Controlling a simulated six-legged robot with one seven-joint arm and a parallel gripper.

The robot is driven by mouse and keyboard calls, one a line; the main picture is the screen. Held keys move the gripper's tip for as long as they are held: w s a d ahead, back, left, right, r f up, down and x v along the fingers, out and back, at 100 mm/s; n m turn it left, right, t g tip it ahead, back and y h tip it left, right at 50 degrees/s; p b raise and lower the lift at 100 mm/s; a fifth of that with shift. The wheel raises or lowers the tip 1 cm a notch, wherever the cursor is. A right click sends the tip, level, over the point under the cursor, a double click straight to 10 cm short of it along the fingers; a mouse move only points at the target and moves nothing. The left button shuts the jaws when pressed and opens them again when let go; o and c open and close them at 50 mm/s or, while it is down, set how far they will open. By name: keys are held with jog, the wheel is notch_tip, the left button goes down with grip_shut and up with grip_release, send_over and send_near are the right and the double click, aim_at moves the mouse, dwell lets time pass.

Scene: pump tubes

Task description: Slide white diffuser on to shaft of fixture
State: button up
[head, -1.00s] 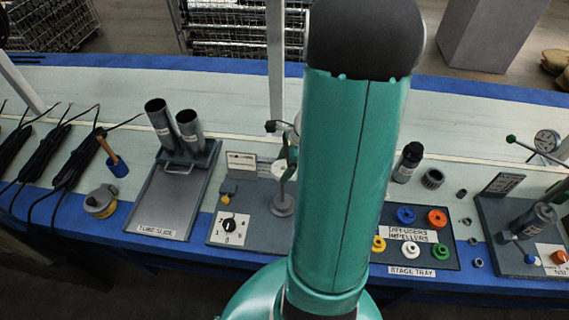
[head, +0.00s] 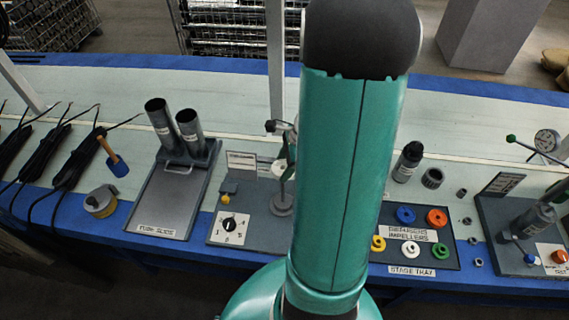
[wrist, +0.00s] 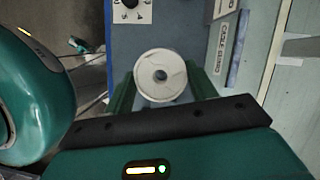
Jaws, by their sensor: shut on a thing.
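The white diffuser (wrist: 150,88) is a round disc with a dark centre hole, held between the green fingers of my gripper (wrist: 161,80) in the wrist view. In the head view its pale edge (head: 278,168) shows left of my arm. The fixture (head: 228,226) is a grey plate with a dial and a round grey base (head: 281,206) that carries an upright shaft (head: 282,190). The diffuser is above this base, close over the shaft. I cannot tell whether the shaft has entered the hole. My forearm hides most of the gripper.
The stage tray (head: 453,262) with coloured rings stands right of my arm. The tube slide (head: 155,208) with two grey tubes is at the left. A dark cylinder (head: 407,162) stands behind the tray. A thin pale post (head: 275,70) rises behind the fixture.

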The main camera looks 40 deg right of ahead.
jog(key=shift+f, duration=1.35)
jog(key=o, duration=1.1)
jog(key=shift+c, duration=0.2)
jog(key=shift+r, duration=0.1)
jog(key=v, duration=1.3)
jog(key=shift+r, duration=0.35)
jog(key=a+r+n+t+h, duration=0.1)
jog(key=a+r+n, duration=0.3)
jog(key=a+n, duration=0.4)
jog(key=a+r+n+t+h, duration=0.1)
jog(key=a+r+n, duration=0.4)
jog(key=a+n, duration=0.4)
jog(key=s+a+r+n+h, duration=0.1)
jog(key=a+r+n, duration=0.3)
jog(key=a+n, duration=0.4)
jog(key=shift+a+r+t+h, duration=0.35)
jog(key=shift+a+t+h, duration=0.05)
jog(key=shift+a, duration=0.85)
